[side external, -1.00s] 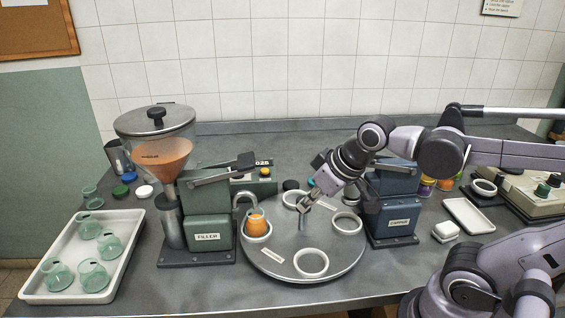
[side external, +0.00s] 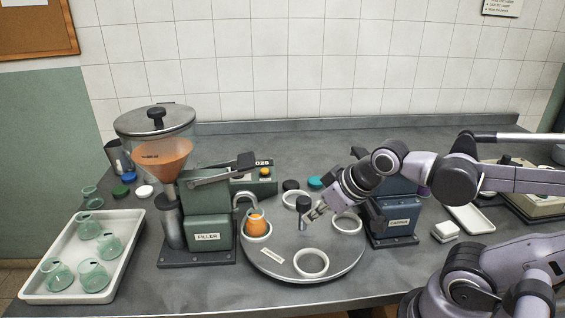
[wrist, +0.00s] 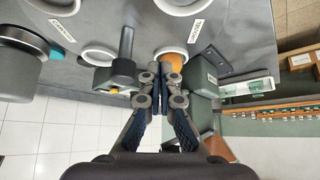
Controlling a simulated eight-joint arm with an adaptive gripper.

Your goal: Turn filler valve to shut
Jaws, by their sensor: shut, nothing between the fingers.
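The green filler (side external: 208,228) stands left of the turntable, under a hopper (side external: 155,150) with orange contents. A long grey lever (side external: 212,175) with a black grip slopes up to the right across its top; I cannot tell whether this is the valve. An orange-filled jar (side external: 256,225) sits in a turntable ring by the filler's spout; it also shows in the wrist view (wrist: 172,60). My gripper (side external: 312,215) is shut and empty over the turntable, just right of its dark-topped centre post (side external: 303,203), well away from the lever. Its closed fingers also show in the wrist view (wrist: 161,72).
The turntable (side external: 280,264) has several white rings. The blue capper (side external: 392,220) stands close on the right. A tray (side external: 128,260) of glass jars is at far left.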

